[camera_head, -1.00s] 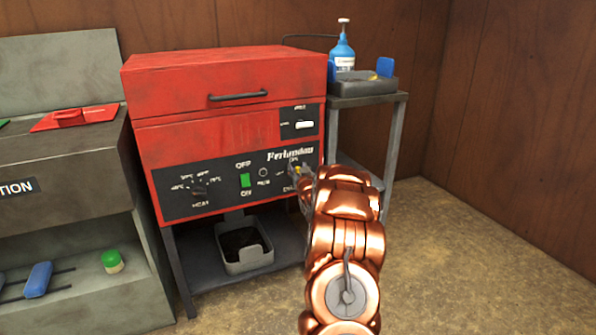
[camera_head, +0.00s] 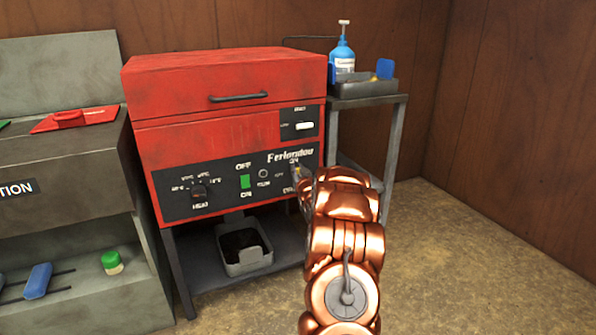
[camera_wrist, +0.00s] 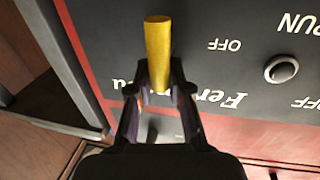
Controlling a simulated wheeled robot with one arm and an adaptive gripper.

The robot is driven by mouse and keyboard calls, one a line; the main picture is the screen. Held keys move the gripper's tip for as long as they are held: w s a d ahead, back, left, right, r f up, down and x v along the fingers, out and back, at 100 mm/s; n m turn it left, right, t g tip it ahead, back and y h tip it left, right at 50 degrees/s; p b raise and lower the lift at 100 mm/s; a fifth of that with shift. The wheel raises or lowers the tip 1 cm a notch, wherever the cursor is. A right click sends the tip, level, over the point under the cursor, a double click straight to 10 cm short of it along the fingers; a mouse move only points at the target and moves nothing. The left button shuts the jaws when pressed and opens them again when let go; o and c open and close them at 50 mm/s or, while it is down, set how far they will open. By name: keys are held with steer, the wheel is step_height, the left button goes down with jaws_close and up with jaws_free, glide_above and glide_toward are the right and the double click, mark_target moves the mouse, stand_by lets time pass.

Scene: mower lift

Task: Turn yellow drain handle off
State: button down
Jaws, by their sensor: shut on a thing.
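The yellow drain handle (camera_wrist: 158,50) sticks out from the black control panel (camera_head: 225,188) of the red machine (camera_head: 225,85). In the wrist view my gripper (camera_wrist: 159,92) is shut on the handle, with a finger on each side of its lower part. The handle's upper part stands clear of the fingers. In the head view my copper-coloured arm covers most of the gripper and handle; only a small bit of yellow (camera_head: 296,169) shows near the panel's right end. An OFF label lies to the right of the handle in the wrist view, upside down.
A round knob (camera_wrist: 281,69) sits on the panel near the handle. A grey cart (camera_head: 370,99) with a blue bottle (camera_head: 343,55) stands to the right. A grey bin (camera_head: 246,262) is under the machine. The floor at right is clear.

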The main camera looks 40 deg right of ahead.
mark_target(287, 172)
steer(key=n, duration=0.4)
steer(key=shift+w+a+f+n+t, duration=0.1)
steer(key=shift+a+n+t, duration=0.2)
steer(key=shift+a+n, duration=0.1)
steer(key=n+b, duration=0.1)
steer(key=n, duration=0.2)
steer(key=a+f+n+t+b, duration=0.1)
steer(key=n, duration=0.2)
steer(key=n+t+b, duration=0.1)
steer(key=n, duration=0.2)
steer(key=shift+w+a+f+y, duration=0.15)
steer(key=shift+w+f+y, duration=0.15)
steer(key=shift+y, duration=0.1)
steer(key=shift+a+f+n+t+y+b, duration=0.15)
steer(key=shift+n+y+b, duration=0.1)
steer(key=shift+n+b, duration=0.65)
steer(key=shift+d+f+n+t+y+b, duration=0.15)
steer(key=shift+n+y+b, duration=0.25)
steer(key=shift+n, duration=0.75)
steer(key=shift+a+f+n+t+y+b, duration=0.1)
steer(key=shift+a+f+n+y+b, duration=0.05)
steer(key=shift+n+b, duration=0.75)
steer(key=shift+n, duration=0.35)
steer(key=c, duration=1.1)
jaws_free()
